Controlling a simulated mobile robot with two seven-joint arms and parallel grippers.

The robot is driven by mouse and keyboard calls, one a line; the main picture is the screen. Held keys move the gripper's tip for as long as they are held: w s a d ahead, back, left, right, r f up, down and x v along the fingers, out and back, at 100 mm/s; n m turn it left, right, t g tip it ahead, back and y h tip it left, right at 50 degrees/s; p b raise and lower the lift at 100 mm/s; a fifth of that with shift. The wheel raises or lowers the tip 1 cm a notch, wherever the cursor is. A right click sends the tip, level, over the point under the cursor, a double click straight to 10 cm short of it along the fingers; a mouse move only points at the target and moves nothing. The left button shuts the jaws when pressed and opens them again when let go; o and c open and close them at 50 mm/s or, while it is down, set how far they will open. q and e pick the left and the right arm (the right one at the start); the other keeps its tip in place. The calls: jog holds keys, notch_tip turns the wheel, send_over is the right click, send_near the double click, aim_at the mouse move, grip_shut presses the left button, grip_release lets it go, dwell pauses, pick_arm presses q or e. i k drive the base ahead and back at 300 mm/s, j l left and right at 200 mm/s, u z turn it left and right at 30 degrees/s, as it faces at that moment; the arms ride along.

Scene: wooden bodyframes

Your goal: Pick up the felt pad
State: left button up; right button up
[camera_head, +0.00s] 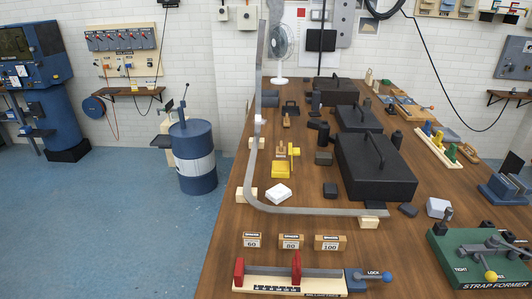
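No thing is clearly marked as the felt pad, and I cannot tell which one it is. Small dark flat pieces lie on the wooden table: a dark block (330,190) left of the big black case, a dark piece (409,210) near its front right corner, and a grey-brown block (323,158) farther back. A white block (278,193) lies inside the bend of the metal strip. Neither of my grippers is in view.
A bent metal strip (310,210) rests on small wooden blocks. Three labelled boxes (291,241) and a red-jawed clamp fixture (300,281) are in front. A green strap former (480,260) stands right. Black cases (375,172) fill the middle. A blue drum (194,160) stands left on open floor.

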aim_at(281, 151)
jog(key=j+u, duration=0.1)
jog(key=u, duration=0.2)
jog(key=j+u, duration=0.25)
jog(key=i+j+u, duration=0.15)
jog(key=j, duration=0.15)
jog(key=j+u, duration=0.2)
jog(key=j, duration=0.15)
jog(key=i+j+u, duration=0.5)
jog(key=i+j, duration=0.6)
jog(key=i+z, duration=0.85)
jog(key=i+j+z, duration=0.25)
jog(key=z, duration=0.15)
jog(key=i+z, duration=0.25)
jog(key=z, duration=0.15)
jog(key=i+j+z, duration=0.15)
jog(key=z, duration=0.3)
jog(key=i+j+z, duration=0.2)
jog(key=z, duration=0.2)
jog(key=i+j+z, duration=0.3)
jog(key=z, duration=0.15)
jog(key=i+j+z, duration=0.1)
jog(key=j+z, duration=0.3)
jog(key=i+j+z, duration=0.1)
jog(key=j+z, duration=0.15)
jog(key=z, duration=0.2)
jog(key=j+z, duration=0.8)
jog(key=j, duration=0.2)
jog(key=i, duration=0.05)
